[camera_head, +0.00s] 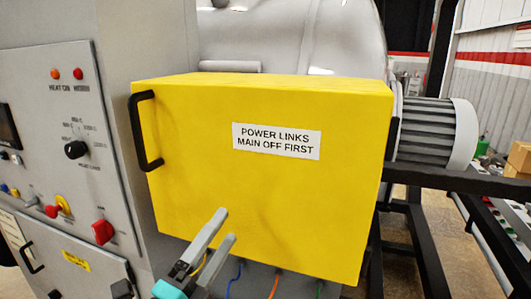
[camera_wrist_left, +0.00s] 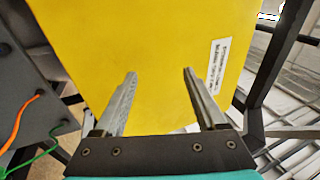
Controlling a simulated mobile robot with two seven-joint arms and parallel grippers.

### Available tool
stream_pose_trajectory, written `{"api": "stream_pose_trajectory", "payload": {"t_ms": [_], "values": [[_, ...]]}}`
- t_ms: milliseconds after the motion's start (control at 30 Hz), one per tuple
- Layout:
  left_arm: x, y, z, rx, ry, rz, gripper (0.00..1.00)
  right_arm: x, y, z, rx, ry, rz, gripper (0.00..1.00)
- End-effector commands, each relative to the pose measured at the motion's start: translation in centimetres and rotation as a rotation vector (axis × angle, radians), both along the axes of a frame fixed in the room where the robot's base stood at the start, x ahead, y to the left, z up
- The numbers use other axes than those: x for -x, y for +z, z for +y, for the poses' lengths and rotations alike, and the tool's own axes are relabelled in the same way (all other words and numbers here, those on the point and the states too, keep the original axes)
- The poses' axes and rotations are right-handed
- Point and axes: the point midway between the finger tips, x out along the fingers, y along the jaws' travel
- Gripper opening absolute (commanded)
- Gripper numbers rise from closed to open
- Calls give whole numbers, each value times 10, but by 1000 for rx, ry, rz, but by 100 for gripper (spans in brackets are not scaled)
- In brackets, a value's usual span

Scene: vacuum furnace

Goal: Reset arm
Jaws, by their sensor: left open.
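My left gripper (camera_head: 225,226) comes in from the lower left in the head view, in front of the lower part of a yellow box cover (camera_head: 330,190). Its two grey fingers are apart with nothing between them. In the left wrist view the open fingers (camera_wrist_left: 158,75) point at the yellow surface (camera_wrist_left: 150,40). I cannot tell whether they touch it. My right gripper is in neither view.
The cover has a black handle (camera_head: 147,132) and a "POWER LINKS MAIN OFF FIRST" label (camera_head: 276,140). A grey control panel (camera_head: 110,180) with knobs stands left. Coloured cables (camera_head: 274,285) hang below. Black frame bars (camera_head: 450,180) stand right.

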Motion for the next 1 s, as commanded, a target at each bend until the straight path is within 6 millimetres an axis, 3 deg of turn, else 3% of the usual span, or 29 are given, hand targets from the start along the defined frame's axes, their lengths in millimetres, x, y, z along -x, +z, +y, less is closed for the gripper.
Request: {"api": "stream_pose_trajectory", "payload": {"t_ms": [200, 267, 400, 600, 733, 900, 1000], "values": [[-4, -65, 69, 416, 286, 412, 73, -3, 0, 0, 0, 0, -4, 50], [4, -91, 83, 521, 364, 533, 73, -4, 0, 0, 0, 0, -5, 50], [37, -154, 106, 740, 545, 821, 73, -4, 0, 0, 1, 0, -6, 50], [109, -227, 109, 970, 774, 1207, 73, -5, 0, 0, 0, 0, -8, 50], [155, -254, 102, 1059, 890, 1407, 73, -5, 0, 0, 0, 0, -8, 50], [214, -273, 87, 1136, 1020, 1646, 73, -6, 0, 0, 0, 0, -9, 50], [204, -309, 87, 1122, 1024, 1642, 73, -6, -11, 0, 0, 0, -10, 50]]}}
